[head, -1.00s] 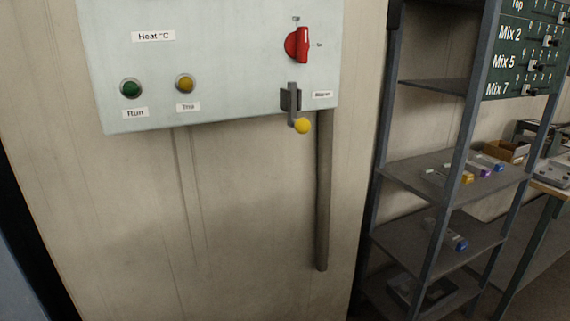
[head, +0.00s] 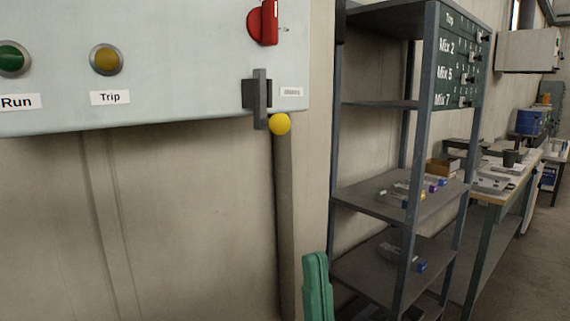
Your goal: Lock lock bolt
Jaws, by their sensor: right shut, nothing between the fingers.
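A dark grey bolt-like fitting (head: 260,97) with an upright bar is on the lower right corner of the pale wall panel (head: 170,60). A yellow ball knob (head: 280,124) sits at its lower end, just below the panel's edge. I take this fitting to be the lock bolt; whether it is locked I cannot tell. A green part of my right gripper (head: 316,270) rises from the bottom edge, well below the knob and slightly to its right. It is shut and empty, and touches nothing visible. Most of it is out of frame. My left gripper is not in view.
A red rotary handle (head: 264,22) is above the bolt. A green button (head: 11,58) and a yellow button (head: 106,60) are at the left. A grey shelf rack (head: 372,190) stands close on the right, with a workbench (head: 488,190) beyond. The wall below the panel is clear.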

